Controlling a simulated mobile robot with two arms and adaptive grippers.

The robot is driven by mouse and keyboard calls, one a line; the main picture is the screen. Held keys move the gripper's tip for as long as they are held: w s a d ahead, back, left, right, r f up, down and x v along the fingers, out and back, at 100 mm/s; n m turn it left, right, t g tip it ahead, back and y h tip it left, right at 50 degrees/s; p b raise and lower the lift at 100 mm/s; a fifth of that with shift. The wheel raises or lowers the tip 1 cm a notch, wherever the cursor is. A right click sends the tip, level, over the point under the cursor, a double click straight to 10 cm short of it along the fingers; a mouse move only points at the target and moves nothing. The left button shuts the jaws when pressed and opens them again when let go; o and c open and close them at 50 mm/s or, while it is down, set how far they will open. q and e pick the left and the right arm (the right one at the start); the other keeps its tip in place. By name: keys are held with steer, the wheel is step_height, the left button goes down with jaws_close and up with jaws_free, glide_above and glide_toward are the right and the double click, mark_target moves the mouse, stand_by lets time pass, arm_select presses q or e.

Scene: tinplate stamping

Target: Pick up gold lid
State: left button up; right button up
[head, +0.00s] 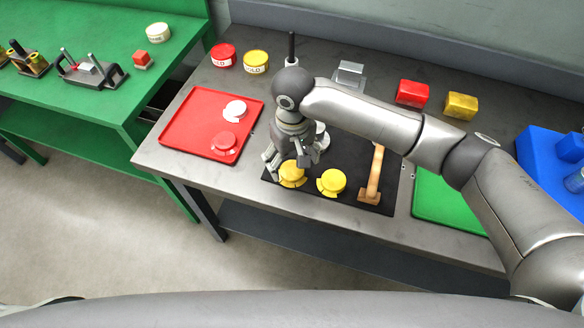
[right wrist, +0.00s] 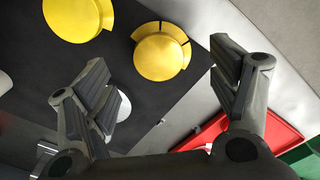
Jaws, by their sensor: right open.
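Two gold lids lie on a black mat (head: 346,202). The left gold lid (head: 292,177) is right by my right gripper (head: 291,158), which points down and partly covers it. The other gold lid (head: 331,182) lies just to its right. In the right wrist view, one gold lid (right wrist: 160,54) shows between and beyond the spread fingers of my right gripper (right wrist: 163,75), apart from them. The second gold lid (right wrist: 78,16) is cut off at the top edge. My right gripper is open and empty. My left gripper is not in view.
A red tray (head: 180,135) at left holds a white lid and a red lid. A wooden-handled tool (head: 374,172) lies on the mat's right side. Red and gold labelled tins (head: 256,62) and red and yellow blocks stand behind. A green mat (head: 440,205) lies right.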

mark_target(293, 172)
steer(key=f, duration=0.1)
steer(key=f+p, duration=0.1)
steer(key=f, duration=0.3)
steer(key=shift+w+d, duration=0.1)
steer(key=shift+w, duration=0.15)
steer(key=shift+c, duration=0.6)
steer(key=c, duration=0.5)
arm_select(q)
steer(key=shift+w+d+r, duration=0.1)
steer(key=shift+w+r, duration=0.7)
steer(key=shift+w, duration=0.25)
arm_select(e)
steer(key=c, duration=0.3)
